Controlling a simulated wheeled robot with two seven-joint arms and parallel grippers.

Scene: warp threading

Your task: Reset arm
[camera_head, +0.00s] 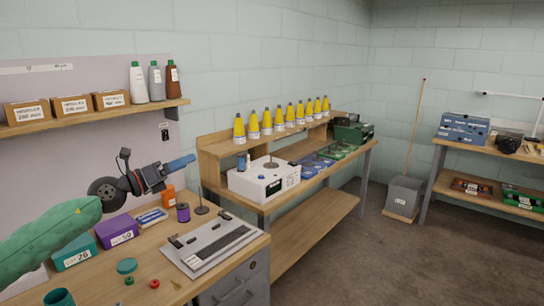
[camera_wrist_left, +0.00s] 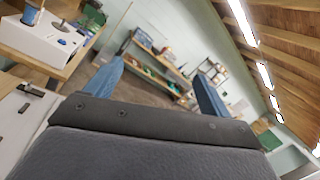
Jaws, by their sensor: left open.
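My left gripper (camera_head: 182,163) is raised above the workbench (camera_head: 185,262), at the end of my left arm with its green sleeve. Its blue fingers (camera_wrist_left: 160,78) stand wide apart in the left wrist view, with nothing between them. It touches nothing that I can see. Below and to its right lies a grey plate with a dark slotted strip (camera_head: 222,244). A purple spool (camera_head: 183,212) stands beneath the gripper on the bench. My right gripper is not in view.
Teal and purple boxes (camera_head: 117,230) stand near the wall. A white machine (camera_head: 264,179) is on the second bench, under a row of yellow cones (camera_head: 267,122). A shelf (camera_head: 95,113) with cartons and bottles hangs above. Open floor (camera_head: 400,260) lies right.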

